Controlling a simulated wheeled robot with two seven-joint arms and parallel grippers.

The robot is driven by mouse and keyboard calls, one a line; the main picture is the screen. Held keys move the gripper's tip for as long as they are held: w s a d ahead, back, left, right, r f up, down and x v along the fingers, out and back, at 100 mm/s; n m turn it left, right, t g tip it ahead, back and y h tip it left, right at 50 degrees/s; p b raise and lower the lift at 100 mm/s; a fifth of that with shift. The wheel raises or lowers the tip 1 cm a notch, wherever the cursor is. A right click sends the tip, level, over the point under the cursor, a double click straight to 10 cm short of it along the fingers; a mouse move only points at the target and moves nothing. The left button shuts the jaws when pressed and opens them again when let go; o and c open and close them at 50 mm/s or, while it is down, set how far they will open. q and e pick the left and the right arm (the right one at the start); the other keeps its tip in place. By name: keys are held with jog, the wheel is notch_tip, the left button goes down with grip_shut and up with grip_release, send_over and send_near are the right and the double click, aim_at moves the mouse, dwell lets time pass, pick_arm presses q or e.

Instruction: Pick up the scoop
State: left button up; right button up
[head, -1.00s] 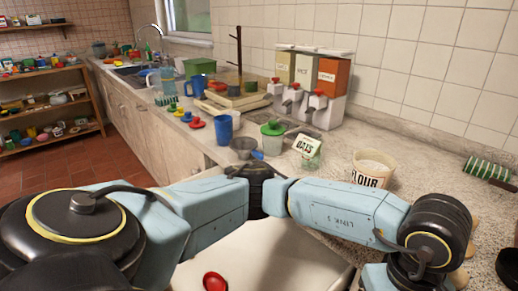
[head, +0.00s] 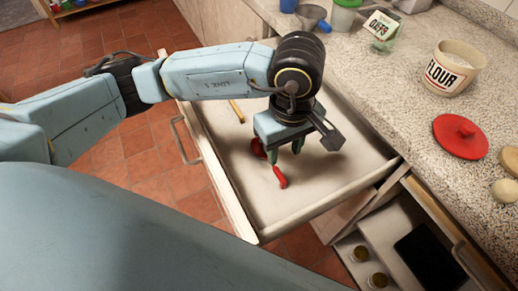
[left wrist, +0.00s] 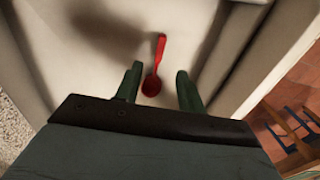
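The red scoop (head: 280,178) lies on the floor of the open white drawer (head: 318,190). In the left wrist view the scoop (left wrist: 152,86) has its round bowl between my fingers, and its handle points away beyond the fingertips. My left gripper (head: 283,150) points down into the drawer over the scoop, hiding part of it in the head view. Its two green fingers (left wrist: 159,78) are apart, one on each side of the bowl, with visible gaps. How far the fingertips are above the drawer floor is hard to tell. My right gripper is in neither view.
A thin yellow object (head: 236,111) lies at the drawer's far left. The speckled counter on the right holds a flour tub (head: 453,70), a red lid (head: 461,136) and an oats box (head: 382,25). A lower compartment below holds jars (head: 369,280) and a dark flat item.

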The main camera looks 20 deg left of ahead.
pick_arm(q)
send_over(281, 176)
notch_tip(281, 176, down, 5)
jog(key=shift+w+a+r+b, duration=0.1)
jog(key=shift+b, duration=0.3)
jog(key=shift+f+b, duration=0.6)
jog(key=shift+f, duration=2.35)
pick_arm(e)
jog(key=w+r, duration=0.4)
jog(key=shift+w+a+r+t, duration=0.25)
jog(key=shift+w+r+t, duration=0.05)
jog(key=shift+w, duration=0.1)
pick_arm(q)
jog(key=shift+c, duration=0.3)
grip_shut()
